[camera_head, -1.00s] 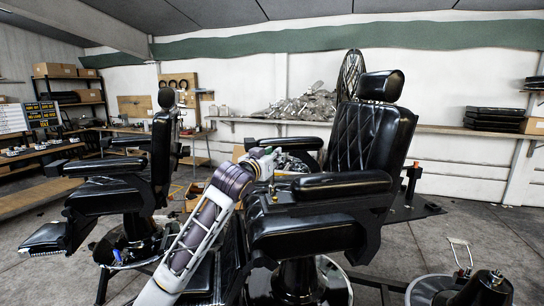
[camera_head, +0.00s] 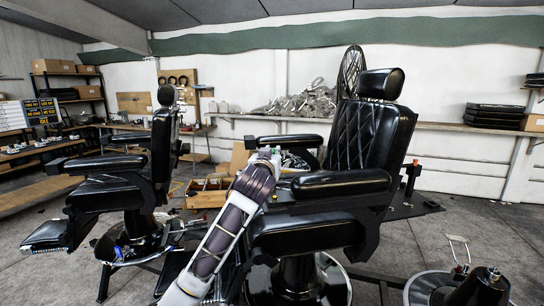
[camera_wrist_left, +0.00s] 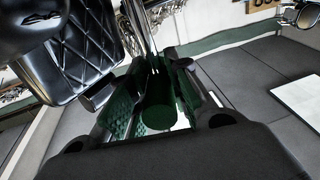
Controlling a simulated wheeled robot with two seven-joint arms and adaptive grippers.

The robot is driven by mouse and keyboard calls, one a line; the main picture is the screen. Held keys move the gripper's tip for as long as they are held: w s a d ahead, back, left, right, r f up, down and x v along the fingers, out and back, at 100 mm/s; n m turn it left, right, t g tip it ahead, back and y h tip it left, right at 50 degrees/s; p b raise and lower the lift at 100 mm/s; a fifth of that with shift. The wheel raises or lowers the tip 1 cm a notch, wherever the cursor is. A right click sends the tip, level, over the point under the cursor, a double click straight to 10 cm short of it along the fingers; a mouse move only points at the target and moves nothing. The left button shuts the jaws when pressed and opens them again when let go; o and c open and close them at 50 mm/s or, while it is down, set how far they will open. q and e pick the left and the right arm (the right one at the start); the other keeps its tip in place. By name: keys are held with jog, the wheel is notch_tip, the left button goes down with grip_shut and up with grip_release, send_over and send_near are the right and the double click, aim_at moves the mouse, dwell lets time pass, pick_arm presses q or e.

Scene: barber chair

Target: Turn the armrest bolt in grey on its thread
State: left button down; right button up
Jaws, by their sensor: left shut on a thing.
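The near black barber chair (camera_head: 345,225) stands right of centre, with a padded armrest (camera_head: 340,184) towards me and another armrest (camera_head: 290,142) behind. My left gripper (camera_head: 277,157) is at the gap between these armrests, in front of the backrest; its fingers are mostly hidden in the head view. In the left wrist view, my left gripper (camera_wrist_left: 153,100) is shut on a dark green cylinder (camera_wrist_left: 157,112) between its green ribbed pads. Thin bright rods show beyond it. I cannot single out the grey armrest bolt. My right gripper is not in view.
A second black chair (camera_head: 130,190) stands at the left. An open box with small parts (camera_head: 207,192) is behind my arm. A shelf (camera_head: 460,128) runs along the back wall. A round dark object (camera_head: 480,288) is at bottom right.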

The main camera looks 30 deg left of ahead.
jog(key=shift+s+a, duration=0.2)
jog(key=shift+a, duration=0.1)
pick_arm(q)
jog(key=shift+y, duration=0.3)
